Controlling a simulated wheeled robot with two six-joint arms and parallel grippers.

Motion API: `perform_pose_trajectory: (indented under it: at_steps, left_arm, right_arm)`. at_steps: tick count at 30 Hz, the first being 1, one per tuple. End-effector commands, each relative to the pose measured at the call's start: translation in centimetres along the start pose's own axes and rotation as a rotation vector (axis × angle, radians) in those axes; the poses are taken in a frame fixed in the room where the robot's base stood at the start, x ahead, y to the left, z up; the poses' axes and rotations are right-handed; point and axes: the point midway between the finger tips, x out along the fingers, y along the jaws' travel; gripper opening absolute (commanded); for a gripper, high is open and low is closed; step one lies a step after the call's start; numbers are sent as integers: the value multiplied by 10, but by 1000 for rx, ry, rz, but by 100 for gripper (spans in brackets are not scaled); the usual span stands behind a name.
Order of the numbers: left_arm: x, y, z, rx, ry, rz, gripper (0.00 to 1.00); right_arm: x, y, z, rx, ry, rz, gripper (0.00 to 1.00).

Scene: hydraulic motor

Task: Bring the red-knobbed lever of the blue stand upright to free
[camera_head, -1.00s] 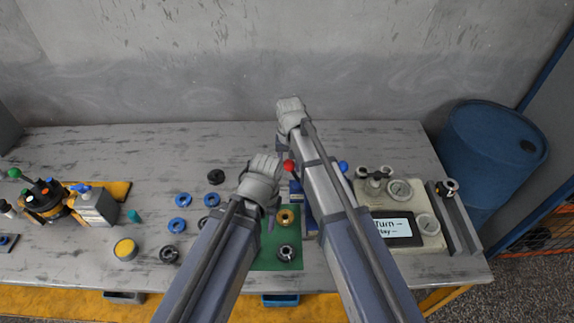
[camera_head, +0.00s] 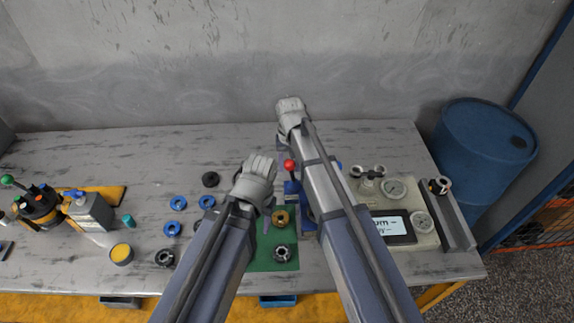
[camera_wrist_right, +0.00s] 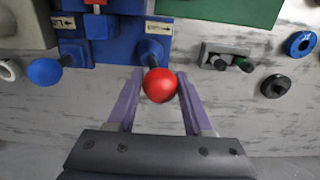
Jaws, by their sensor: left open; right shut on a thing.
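The blue stand (camera_wrist_right: 105,52) spans the upper left of the right wrist view. In the head view its blue base (camera_head: 308,215) is partly behind my right arm. The red knob (camera_wrist_right: 160,85) of its lever (camera_wrist_right: 150,54) lies between the two purple fingers of my right gripper (camera_wrist_right: 161,76), which is shut on it. The red knob also shows in the head view (camera_head: 290,165), beside my right forearm. I cannot tell the lever's exact tilt. My left gripper (camera_head: 267,213) is open and empty, low over the bench left of the stand, partly hidden by its wrist.
A blue knob (camera_wrist_right: 45,71) sits beside the red one. A green mat (camera_head: 268,257) with a brass ring (camera_head: 280,217) and a dark ring lies in front. A gauge panel (camera_head: 425,240) is to the right. Several blue and black rings lie left. The bench behind is clear.

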Motion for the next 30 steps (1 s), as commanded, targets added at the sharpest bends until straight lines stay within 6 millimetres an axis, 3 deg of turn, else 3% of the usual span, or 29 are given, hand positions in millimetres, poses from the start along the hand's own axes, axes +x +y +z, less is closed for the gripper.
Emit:
perform_pose_trajectory:
  at_steps: [30]
  left_arm:
    - [-2,0,0,0,0,0,50]
  right_arm:
    - [-2,21,0,1,1,2,20]
